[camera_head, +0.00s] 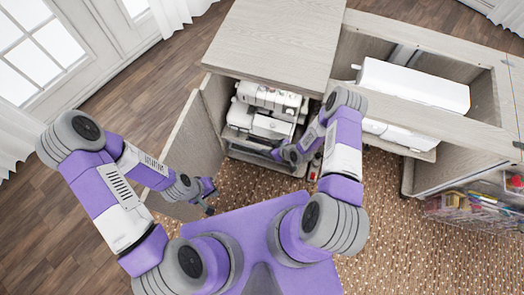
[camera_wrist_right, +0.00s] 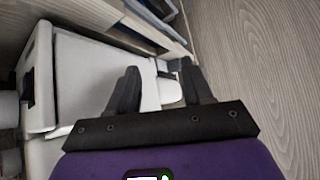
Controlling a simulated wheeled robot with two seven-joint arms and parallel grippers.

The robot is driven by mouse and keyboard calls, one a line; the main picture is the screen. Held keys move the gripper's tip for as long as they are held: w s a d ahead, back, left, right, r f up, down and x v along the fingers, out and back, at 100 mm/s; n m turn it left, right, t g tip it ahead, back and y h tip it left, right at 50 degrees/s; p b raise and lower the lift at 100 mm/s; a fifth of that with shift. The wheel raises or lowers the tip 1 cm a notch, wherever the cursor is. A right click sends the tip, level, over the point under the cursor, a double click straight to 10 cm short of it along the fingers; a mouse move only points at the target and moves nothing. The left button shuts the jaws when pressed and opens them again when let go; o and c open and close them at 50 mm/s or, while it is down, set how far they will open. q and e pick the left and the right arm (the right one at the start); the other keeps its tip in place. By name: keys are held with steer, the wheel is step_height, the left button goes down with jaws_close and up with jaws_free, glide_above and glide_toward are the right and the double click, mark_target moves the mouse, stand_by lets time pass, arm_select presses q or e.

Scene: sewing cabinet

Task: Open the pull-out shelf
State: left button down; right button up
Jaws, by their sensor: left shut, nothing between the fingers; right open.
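The wooden sewing cabinet (camera_head: 275,40) stands ahead, with its left door (camera_head: 190,140) swung open. Inside the left compartment, white sewing machines (camera_head: 268,97) sit one above the other. A grey shelf edge (camera_head: 255,150) shows low in that compartment, partly hidden by my right arm. My right gripper (camera_head: 283,157) reaches to the compartment's front; its fingers are small there. In the right wrist view, my right gripper (camera_wrist_right: 160,75) is open and empty, in front of a white machine body (camera_wrist_right: 85,75). My left gripper (camera_head: 210,208) is shut and empty near the open door's lower end.
A long white machine (camera_head: 410,85) sits in the cabinet's open right section. Clear bins with colourful items (camera_head: 475,203) stand at the far right. The patterned rug (camera_head: 400,255) in front is mostly clear. Wood grain panel (camera_wrist_right: 260,70) borders the right wrist view.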

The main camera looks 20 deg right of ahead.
mark_target(259, 145)
steer(key=shift+n, duration=0.4)
steer(key=b+x, duration=0.1)
steer(key=x, duration=0.2)
steer(key=d+b+x, duration=0.1)
steer(key=x, duration=0.2)
steer(key=b+x, duration=0.2)
steer(key=x, duration=0.1)
steer(key=shift+f, duration=0.55)
arm_select(q)
step_height(259, 145, down, 5)
steer(key=shift+r, duration=0.2)
arm_select(e)
steer(key=shift+c, duration=0.5)
jaws_close()
